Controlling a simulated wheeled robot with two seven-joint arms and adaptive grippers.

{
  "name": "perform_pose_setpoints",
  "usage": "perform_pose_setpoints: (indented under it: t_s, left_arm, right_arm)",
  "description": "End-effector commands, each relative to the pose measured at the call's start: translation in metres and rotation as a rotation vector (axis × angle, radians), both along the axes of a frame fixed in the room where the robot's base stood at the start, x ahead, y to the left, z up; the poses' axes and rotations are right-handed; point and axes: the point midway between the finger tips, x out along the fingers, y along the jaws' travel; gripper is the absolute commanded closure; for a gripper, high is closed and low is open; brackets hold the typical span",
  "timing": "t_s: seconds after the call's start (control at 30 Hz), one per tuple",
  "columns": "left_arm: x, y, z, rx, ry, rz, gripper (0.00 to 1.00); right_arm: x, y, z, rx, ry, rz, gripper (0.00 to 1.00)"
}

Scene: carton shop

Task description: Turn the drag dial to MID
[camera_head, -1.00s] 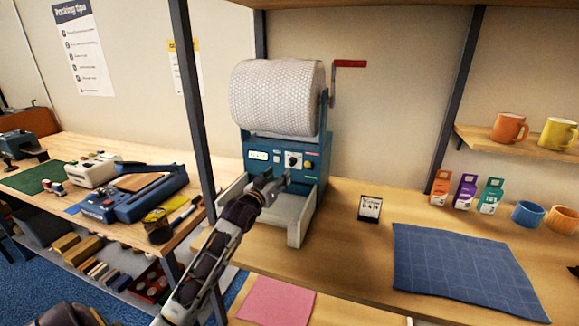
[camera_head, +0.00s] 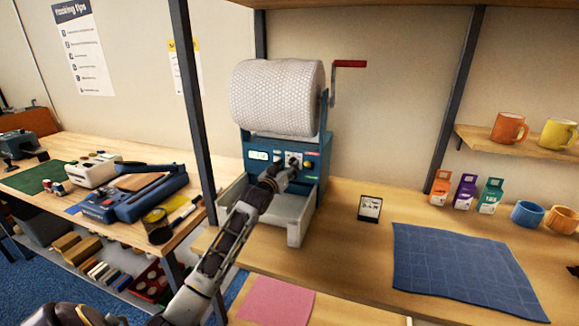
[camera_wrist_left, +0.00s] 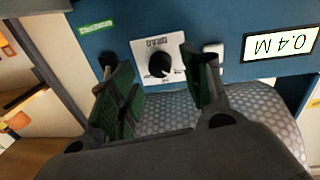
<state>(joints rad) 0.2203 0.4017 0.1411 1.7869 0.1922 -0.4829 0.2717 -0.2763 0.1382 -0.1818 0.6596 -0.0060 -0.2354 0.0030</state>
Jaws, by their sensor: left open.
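The drag dial (camera_wrist_left: 161,64) is a black knob on a white plate on the blue front panel of the bubble-wrap dispenser (camera_head: 262,150). In the left wrist view its plate appears upside down, and its small lettering cannot be read. My left gripper (camera_wrist_left: 158,80) is open, with one green-padded finger on each side of the knob and a visible gap to it. In the head view my left gripper (camera_head: 292,164) is in front of the panel and partly hides the dial. My right gripper does not show clearly.
The bubble-wrap roll (camera_head: 277,97) is above, with a red-handled crank (camera_head: 349,64) at right. A white tray (camera_head: 294,230) lies below the panel.

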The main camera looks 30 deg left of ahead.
Motion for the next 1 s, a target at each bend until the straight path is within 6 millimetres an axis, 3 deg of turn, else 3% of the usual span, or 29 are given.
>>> perform_pose_setpoints:
  t_s: [0.3, 0.5, 0.73, 1.0]
  left_arm:
    - [0.019, 0.003, 0.000, 0.000, -0.001, 0.000, 0.52]
    - [0.022, 0.003, 0.000, 0.000, 0.000, 0.000, 0.52]
    - [0.022, 0.003, 0.000, 0.000, 0.000, 0.000, 0.52]
    - [0.022, 0.003, 0.000, 0.000, 0.000, 0.000, 0.87]
  right_arm:
    - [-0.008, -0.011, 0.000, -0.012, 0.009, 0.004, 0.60]
    - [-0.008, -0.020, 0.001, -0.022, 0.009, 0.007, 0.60]
    - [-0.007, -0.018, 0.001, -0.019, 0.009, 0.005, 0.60]
    - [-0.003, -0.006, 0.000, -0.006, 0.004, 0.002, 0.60]
